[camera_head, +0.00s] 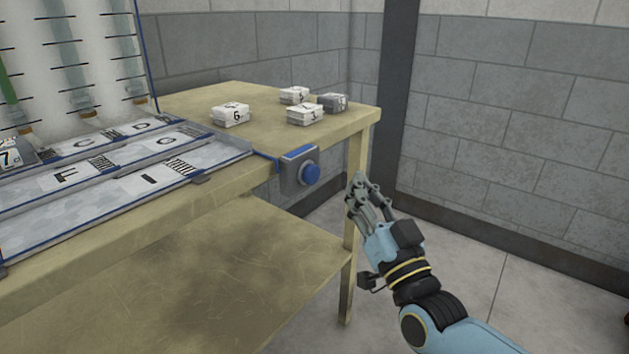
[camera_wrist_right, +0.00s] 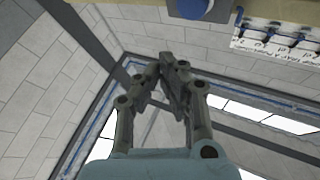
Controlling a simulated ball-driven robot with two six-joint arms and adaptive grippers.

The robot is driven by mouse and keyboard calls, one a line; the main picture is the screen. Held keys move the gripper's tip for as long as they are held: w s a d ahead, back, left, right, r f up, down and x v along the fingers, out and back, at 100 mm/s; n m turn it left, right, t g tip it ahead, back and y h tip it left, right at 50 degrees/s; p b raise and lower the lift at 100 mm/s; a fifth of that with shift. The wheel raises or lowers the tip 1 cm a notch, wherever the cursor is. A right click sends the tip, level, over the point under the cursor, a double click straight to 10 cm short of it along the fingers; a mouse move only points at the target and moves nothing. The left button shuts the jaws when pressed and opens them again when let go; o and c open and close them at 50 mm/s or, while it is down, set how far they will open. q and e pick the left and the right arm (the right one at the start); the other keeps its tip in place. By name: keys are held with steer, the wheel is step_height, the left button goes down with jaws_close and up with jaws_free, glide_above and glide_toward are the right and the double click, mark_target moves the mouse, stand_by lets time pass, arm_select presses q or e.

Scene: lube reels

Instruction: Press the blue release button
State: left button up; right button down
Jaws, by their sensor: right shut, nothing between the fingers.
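The blue release button (camera_head: 309,174) sticks out from a grey box with a blue top (camera_head: 290,173) on the front edge of the wooden table. In the right wrist view the blue button (camera_wrist_right: 194,8) is at the top edge, partly cut off. My right gripper (camera_head: 355,184) is shut and empty, to the right of the button and slightly lower, with a gap between them. Its closed fingertips (camera_wrist_right: 170,62) show below the button in the right wrist view. My left gripper is not in view.
The wooden table (camera_head: 190,100) carries several white blocks, among them one marked G (camera_head: 230,115), and a grey block (camera_head: 332,102). A lettered tray rack (camera_head: 110,185) lies left of the button. Open floor (camera_head: 480,260) and a brick wall (camera_head: 520,110) are to the right.

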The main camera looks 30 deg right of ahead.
mark_target(311, 174)
steer(key=shift+w+a+b, duration=0.25)
steer(key=shift+w+a, duration=0.1)
steer(key=shift+w, duration=0.5)
steer(key=shift+w+a+b, duration=0.25)
steer(key=shift+w+a, duration=0.1)
steer(key=shift+w, duration=0.55)
steer(key=shift+w+a+b, duration=0.25)
steer(key=shift+w+a, duration=0.1)
steer(key=shift+w, duration=0.5)
steer(key=shift+w+a, duration=0.2)
steer(key=shift+w, duration=0.2)
steer(key=shift+w+a, duration=0.15)
steer(key=shift+w, duration=0.25)
steer(key=shift+s, duration=0.15)
steer(key=shift+s+d+p, duration=0.3)
steer(key=shift+s+d, duration=0.05)
steer(key=shift+s, duration=0.35)
